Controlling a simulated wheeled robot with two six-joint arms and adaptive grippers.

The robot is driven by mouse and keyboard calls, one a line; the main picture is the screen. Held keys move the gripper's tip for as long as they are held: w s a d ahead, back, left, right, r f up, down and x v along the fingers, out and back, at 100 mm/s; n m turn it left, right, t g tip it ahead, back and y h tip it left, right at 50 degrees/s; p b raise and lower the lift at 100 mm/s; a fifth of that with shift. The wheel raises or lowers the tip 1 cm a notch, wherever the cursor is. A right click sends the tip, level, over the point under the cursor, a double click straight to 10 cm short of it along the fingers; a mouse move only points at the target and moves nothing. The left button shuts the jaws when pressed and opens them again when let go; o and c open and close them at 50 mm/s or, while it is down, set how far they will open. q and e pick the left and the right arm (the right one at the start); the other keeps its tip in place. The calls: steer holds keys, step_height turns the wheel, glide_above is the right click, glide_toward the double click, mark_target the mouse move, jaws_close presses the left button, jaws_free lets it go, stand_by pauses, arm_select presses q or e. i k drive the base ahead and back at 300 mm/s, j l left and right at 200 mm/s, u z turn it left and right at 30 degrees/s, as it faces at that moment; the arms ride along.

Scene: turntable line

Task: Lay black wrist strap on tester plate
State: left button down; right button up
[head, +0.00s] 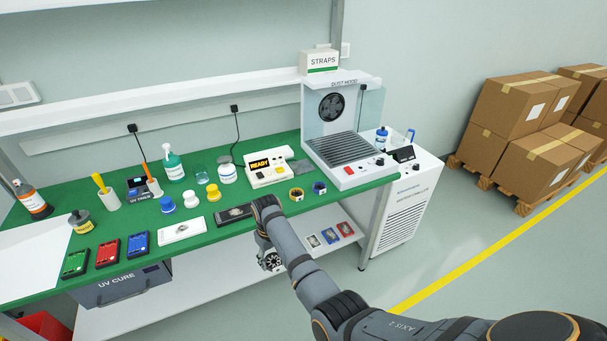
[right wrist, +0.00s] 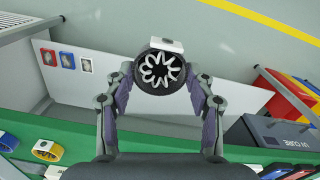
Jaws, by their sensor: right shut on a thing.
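My right gripper (head: 265,248) is in front of the bench's front edge, below the green top. In the right wrist view its two fingers (right wrist: 160,85) are shut on the sides of a round black band, which I take for the black wrist strap (right wrist: 139,72). The strap has a pale petal-shaped inside and a white block at its top. It also shows small in the head view (head: 271,262). The white tester (head: 263,176) with a lit READY display stands on the bench top; its plate is hard to make out. My left gripper is not in view.
A yellow strap (head: 296,195) and a blue strap (head: 319,188) stand right of the tester near the front edge. The dust hood (head: 346,177) is farther right. Bottles and small jars crowd the bench (head: 225,205) on the left. The lower shelf (head: 205,300) holds several small cards.

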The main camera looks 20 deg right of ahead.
mark_target(302, 167)
steer(key=l+u, duration=0.15)
steer(key=l, duration=0.5)
steer(key=l+u, duration=0.15)
steer(key=l, duration=0.5)
steer(key=k+l+u, duration=0.15)
steer(key=l, duration=0.5)
